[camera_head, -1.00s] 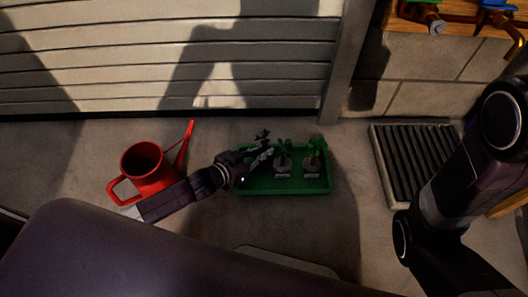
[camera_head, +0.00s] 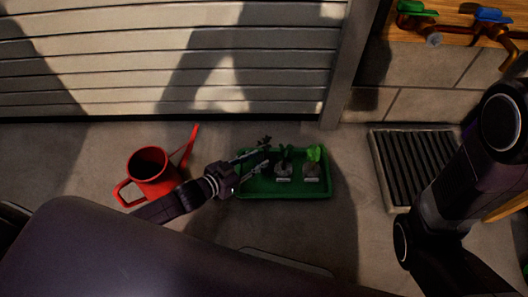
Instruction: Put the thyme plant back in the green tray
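The green tray (camera_head: 290,192) lies on the floor before the shutter. Two small plants in dark pots with pale labels stand in it: a dark-leaved one (camera_head: 283,167) in the middle and a bright-leaved one (camera_head: 313,168) at the right. A third dark sprig (camera_head: 264,142) shows at the tray's left end, its pot mostly hidden by my gripper. I cannot read which is thyme. My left gripper (camera_head: 262,156) points right over the tray's left end, its two fingers apart beside the third plant. My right gripper is out of view.
A red watering can (camera_head: 152,172) stands left of the tray, close to my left arm. A ribbed floor grate (camera_head: 408,170) lies to the right, partly behind my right arm. Taps with green and blue handles (camera_head: 494,16) are at upper right.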

